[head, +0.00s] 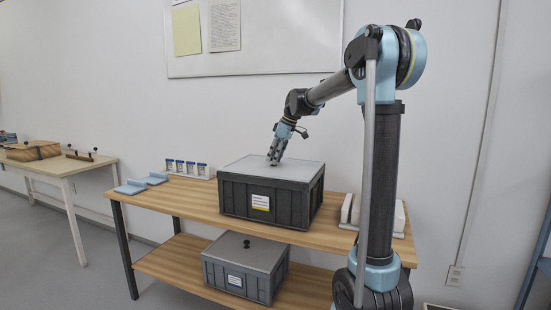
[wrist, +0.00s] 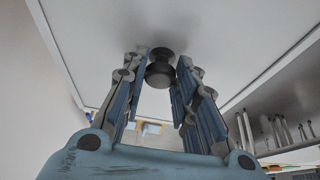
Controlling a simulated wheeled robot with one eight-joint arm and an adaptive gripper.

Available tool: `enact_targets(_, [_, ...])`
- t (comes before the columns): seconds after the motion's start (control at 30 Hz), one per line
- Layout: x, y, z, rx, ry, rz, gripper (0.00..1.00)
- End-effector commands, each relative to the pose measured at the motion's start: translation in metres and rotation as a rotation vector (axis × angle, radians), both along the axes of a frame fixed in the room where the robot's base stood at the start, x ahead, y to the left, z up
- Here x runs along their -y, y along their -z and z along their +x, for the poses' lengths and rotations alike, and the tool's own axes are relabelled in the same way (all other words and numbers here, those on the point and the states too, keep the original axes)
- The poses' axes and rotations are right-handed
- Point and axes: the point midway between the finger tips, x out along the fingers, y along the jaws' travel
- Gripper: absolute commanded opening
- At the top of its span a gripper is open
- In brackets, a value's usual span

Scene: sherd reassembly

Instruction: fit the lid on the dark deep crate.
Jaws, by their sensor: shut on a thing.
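The dark deep crate (head: 285,205) stands on the upper shelf of the wooden bench, with a label on its front. The grey lid (head: 300,170) lies flat over its top and looks level; I cannot tell if it is fully seated all round. My gripper (head: 273,160) points down at the lid, left of its middle in the head view. In the wrist view my gripper (wrist: 160,78) has its fingers on both sides of the lid's dark round knob (wrist: 159,70) and is shut on it. The knob is hidden by the fingers in the head view.
A smaller grey crate (head: 240,275) with a knobbed lid sits on the lower shelf. Several small jars (head: 187,168) and blue pads (head: 140,185) lie left of the dark crate. White pieces (head: 350,210) stand on its right. A second table (head: 60,165) is at far left.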

Motion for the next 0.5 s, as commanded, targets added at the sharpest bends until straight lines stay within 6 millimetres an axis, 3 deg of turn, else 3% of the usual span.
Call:
enact_targets(0.13, [0.0000,-0.0002,0.0001,0.000,0.000,0.000,0.00])
enact_targets(0.17, [0.0000,-0.0002,0.0001,0.000,0.000,0.000,0.29])
enact_targets(0.27, [0.0000,-0.0002,0.0001,0.000,0.000,0.000,0.50])
enact_targets(0.5, [0.0001,-0.0002,0.0001,0.000,0.000,0.000,0.50])
